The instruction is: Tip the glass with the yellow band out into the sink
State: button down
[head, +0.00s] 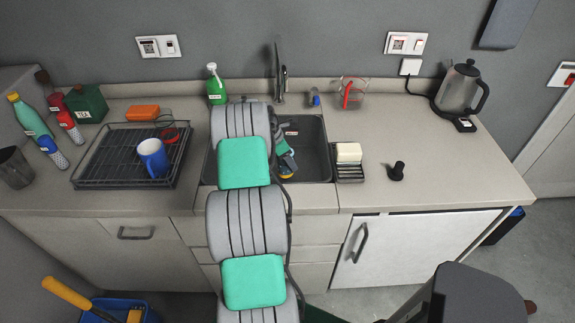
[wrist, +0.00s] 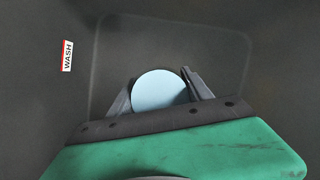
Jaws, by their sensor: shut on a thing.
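The sink (head: 312,135) is a dark basin in the middle of the counter, partly hidden behind my arm. My gripper (head: 284,157) is inside the basin's outline in the head view. It is shut on the glass with the yellow band (head: 287,175), whose yellow shows small at the gripper's lower end. In the wrist view a pale blue round face (wrist: 159,88) sits between the two dark fingers of my gripper (wrist: 160,92). I cannot tell whether that face is the glass's base or its contents. The glass's exact tilt is unclear. The grey basin surrounds it, with a WASH label (wrist: 67,56).
A tap (head: 280,80) stands behind the sink. A sponge on a rack (head: 349,155) is right of it, and a dark stopper-like thing (head: 397,171) beyond. A red-marked jug (head: 352,93) and kettle (head: 460,88) stand behind. A drying rack (head: 110,160) with a blue mug (head: 153,157) is left.

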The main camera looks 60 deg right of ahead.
notch_tip(320, 180, up, 8)
jog(key=shift+b, duration=0.4)
jog(key=shift+w+g+h+p, duration=0.1)
jog(key=shift+g+h+p, duration=0.25)
jog(key=shift+p, duration=0.35)
jog(key=g+h+p, duration=0.2)
jog(key=h, duration=0.1)
jog(key=shift+g, duration=0.25)
jog(key=shift+y+p, duration=0.25)
jog(key=shift+p, duration=0.05)
dwell(0.6)
jog(key=shift+f+t+y+p, duration=0.1)
jog(key=shift+t+y+p, duration=1.5)
jog(key=shift+p, duration=0.05)
